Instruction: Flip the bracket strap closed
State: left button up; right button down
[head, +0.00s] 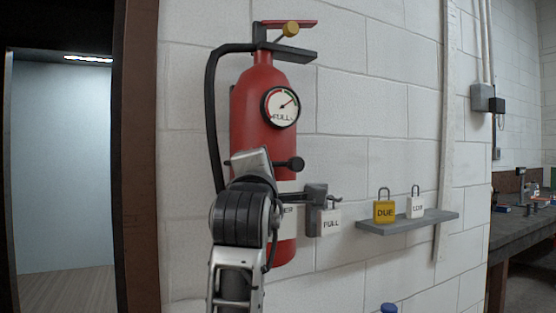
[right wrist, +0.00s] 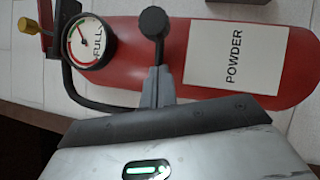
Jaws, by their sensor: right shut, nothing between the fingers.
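The red fire extinguisher (head: 262,95) hangs upright against the wall. A thin dark strap with a round black knob (head: 297,164) crosses its front, and the knob sits at the cylinder's right edge. In the right wrist view the knob (right wrist: 153,22) stands over the red body just beyond my right gripper's (right wrist: 156,88) grey fingertips. The fingers are shut and empty, close to the knob's stem; contact cannot be told. In the head view my arm hides the fingertips and part of the strap. A grey bracket catch (head: 316,196) sticks out lower right of the knob. My left gripper is not in view.
A white FULL padlock tag (head: 330,221) hangs by the catch. A grey shelf (head: 430,221) to the right holds a yellow DUE padlock (head: 384,211) and a white padlock (head: 416,207). A black hose (head: 211,110) runs down the extinguisher's left side. A workbench (head: 520,225) stands far right.

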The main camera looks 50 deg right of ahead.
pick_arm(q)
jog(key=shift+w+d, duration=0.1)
pick_arm(e)
jog(key=shift+s+d, duration=0.1)
jog(key=shift+d, duration=0.4)
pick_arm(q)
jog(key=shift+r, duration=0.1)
pick_arm(e)
jog(key=shift+d+r, duration=0.1)
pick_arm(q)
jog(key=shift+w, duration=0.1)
pick_arm(e)
jog(key=shift+s, duration=0.1)
